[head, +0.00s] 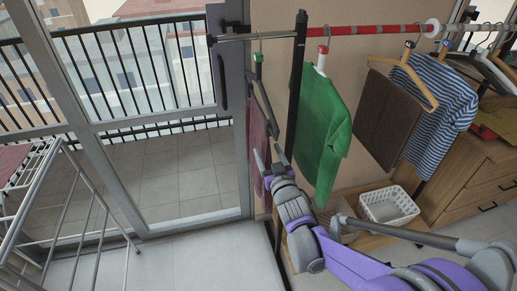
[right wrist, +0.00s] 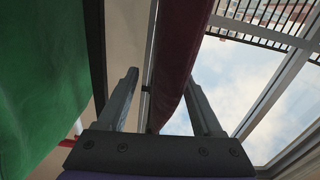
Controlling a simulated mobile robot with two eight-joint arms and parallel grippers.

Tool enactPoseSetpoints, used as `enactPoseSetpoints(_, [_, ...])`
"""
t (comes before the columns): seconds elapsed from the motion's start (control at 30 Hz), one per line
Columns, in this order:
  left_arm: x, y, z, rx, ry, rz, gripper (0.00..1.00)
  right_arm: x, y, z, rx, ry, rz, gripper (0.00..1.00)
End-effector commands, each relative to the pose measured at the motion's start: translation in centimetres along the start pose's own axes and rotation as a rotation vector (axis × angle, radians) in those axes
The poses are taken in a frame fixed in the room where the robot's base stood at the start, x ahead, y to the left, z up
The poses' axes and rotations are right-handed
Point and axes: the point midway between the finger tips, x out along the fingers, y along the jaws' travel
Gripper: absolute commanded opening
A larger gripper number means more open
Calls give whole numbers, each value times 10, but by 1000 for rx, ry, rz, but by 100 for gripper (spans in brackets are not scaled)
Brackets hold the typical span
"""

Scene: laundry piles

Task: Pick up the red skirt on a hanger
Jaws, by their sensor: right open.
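The dark red skirt (head: 258,140) hangs on a hanger with a green part (head: 258,66) at the left end of the clothes rail. In the right wrist view the skirt (right wrist: 183,55) shows as a dark red strip between my two fingers. My right gripper (head: 268,162) is open at the lower part of the skirt, with its fingers on either side of it in the picture. It also shows in the right wrist view (right wrist: 163,104). I cannot tell whether either finger touches the cloth. My left gripper is not in view.
A green shirt (head: 324,125) hangs close to the right, past a black upright post (head: 294,100). Brown trousers (head: 386,115) and a striped shirt (head: 440,105) hang further right. A white basket (head: 389,207) stands below. A drying rack (head: 75,175) stands left.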

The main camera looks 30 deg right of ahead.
Motion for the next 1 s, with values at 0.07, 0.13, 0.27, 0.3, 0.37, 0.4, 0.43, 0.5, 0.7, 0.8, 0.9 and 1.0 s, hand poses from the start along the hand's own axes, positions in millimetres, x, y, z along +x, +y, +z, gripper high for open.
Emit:
enactPoseSetpoints(0.07, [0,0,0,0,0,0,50,14,-4,0,1,0,-2,67])
enactPoseSetpoints(0.13, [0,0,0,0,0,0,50,24,-6,0,1,-1,-1,67])
enactPoseSetpoints(0.27, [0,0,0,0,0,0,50,38,-5,0,0,0,0,67])
enactPoseSetpoints(0.3, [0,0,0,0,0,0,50,40,-5,0,0,0,0,67])
enactPoseSetpoints(0.37, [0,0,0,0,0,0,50,41,-5,0,0,0,0,67])
enactPoseSetpoints(0.4, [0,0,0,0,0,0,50,41,-5,0,0,0,0,67])
enactPoseSetpoints(0.43, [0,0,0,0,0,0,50,41,-5,0,0,0,0,67])
enactPoseSetpoints(0.5, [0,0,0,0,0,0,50,41,-5,0,0,0,0,67])
enactPoseSetpoints(0.7, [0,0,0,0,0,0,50,41,-5,0,0,0,0,38])
enactPoseSetpoints(0.8, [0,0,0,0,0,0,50,41,-5,0,0,0,0,20])
enactPoseSetpoints(0.9, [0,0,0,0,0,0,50,41,-5,0,0,0,0,2])
enactPoseSetpoints(1.0, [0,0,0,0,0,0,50,41,-5,0,0,0,0,0])
